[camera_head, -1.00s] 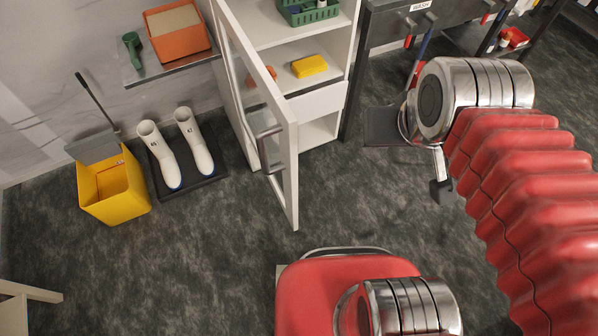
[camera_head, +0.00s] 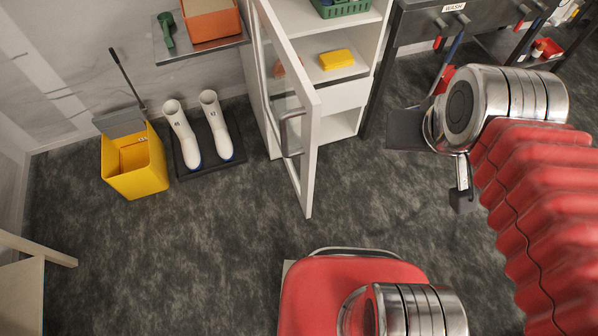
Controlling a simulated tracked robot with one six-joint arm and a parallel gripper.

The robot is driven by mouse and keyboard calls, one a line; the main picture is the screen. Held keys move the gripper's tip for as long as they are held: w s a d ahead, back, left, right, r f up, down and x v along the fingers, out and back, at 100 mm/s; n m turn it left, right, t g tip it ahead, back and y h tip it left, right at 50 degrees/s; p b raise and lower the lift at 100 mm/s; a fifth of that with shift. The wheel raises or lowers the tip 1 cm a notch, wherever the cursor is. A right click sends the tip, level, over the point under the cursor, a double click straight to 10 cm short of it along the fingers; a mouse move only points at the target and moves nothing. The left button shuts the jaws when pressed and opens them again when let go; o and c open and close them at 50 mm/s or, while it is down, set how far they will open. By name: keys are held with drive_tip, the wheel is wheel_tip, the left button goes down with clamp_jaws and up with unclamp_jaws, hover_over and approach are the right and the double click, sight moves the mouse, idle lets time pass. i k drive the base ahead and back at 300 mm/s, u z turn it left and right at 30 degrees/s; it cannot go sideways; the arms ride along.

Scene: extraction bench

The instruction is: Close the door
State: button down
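The door (camera_head: 296,110) is a white frame with a glass pane and a metal handle (camera_head: 291,133). It stands wide open, swung out from the left side of the white cabinet (camera_head: 345,96) toward me. My gripper (camera_head: 462,197) shows only in part, as a dark tip below my silver wrist at the right. It is well to the right of the door and apart from it. Its fingers cannot be made out, so I cannot tell whether it is open or shut.
A yellow bin (camera_head: 135,165) and white boots (camera_head: 183,135) on a dark tray stand left of the door. A yellow item (camera_head: 336,59) and a green basket (camera_head: 345,7) sit on cabinet shelves. A dark bench (camera_head: 415,25) stands right. Dark floor lies clear before the door.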

sight(264, 24)
drive_tip(key=k, duration=1.1)
drive_tip(key=u, duration=1.45)
drive_tip(key=i, duration=1.65)
drive_tip(key=u, duration=0.1)
